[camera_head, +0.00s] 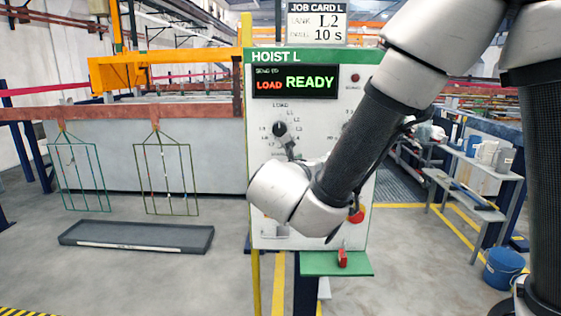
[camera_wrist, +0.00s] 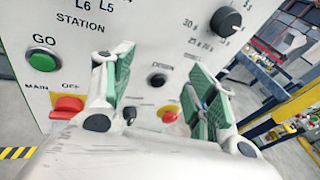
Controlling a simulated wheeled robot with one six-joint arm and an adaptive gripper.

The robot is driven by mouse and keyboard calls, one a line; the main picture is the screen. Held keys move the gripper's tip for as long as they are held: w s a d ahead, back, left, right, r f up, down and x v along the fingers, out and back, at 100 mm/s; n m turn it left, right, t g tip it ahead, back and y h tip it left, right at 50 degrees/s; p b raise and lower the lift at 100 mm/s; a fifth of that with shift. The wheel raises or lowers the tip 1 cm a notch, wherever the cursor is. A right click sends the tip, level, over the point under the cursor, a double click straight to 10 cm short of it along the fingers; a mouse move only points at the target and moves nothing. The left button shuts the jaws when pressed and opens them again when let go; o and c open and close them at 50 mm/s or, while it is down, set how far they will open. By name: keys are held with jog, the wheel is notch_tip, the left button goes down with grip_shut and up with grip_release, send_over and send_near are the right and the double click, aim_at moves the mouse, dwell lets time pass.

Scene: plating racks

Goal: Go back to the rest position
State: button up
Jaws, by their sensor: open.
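The white HOIST L control panel (camera_head: 262,110) stands upright at the middle of the head view, and my arm crosses in front of it. Its display (camera_head: 295,82) reads LOAD and READY. In the wrist view my gripper (camera_wrist: 163,85) is open and empty, its two green-padded fingers apart in front of the panel face. The green GO button (camera_wrist: 43,61) and the red MAIN OFF switch (camera_wrist: 67,106) lie left of the fingers. A black dial (camera_wrist: 227,22) is at upper right, and a small black knob (camera_wrist: 157,80) shows between the fingers. Contact with the panel cannot be told.
A job card (camera_head: 317,22) reading L2 and 10 s tops the panel. A green shelf (camera_head: 300,264) bearing a red item juts out below. Two hanging racks (camera_head: 166,180) and a grey tray (camera_head: 135,238) are left. A bench (camera_head: 465,190) and blue bucket (camera_head: 503,268) are right.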

jog(key=s+d+f+m+g, duration=0.2)
jog(key=s+d+m+g, duration=0.2)
jog(key=d+m, duration=0.25)
jog(key=s+d+f+m+g+h, duration=0.1)
jog(key=s+d+m+g, duration=0.3)
jog(key=d+m, duration=0.3)
jog(key=s+d+f+m+g, duration=0.2)
jog(key=s+d+m+g, duration=0.2)
jog(key=d+m, duration=0.3)
jog(key=s+d+r+m+t+y, duration=0.1)
jog(key=s+d+r+m+y, duration=0.2)
jog(key=s+m, duration=0.9)
jog(key=d+m+y, duration=0.1)
jog(key=d+y, duration=0.2)
jog(key=d, duration=0.2)
jog(key=shift+d+r+y, duration=0.15)
jog(key=shift+r+y, duration=0.25)
jog(key=shift+s, duration=0.1)
grip_shut()
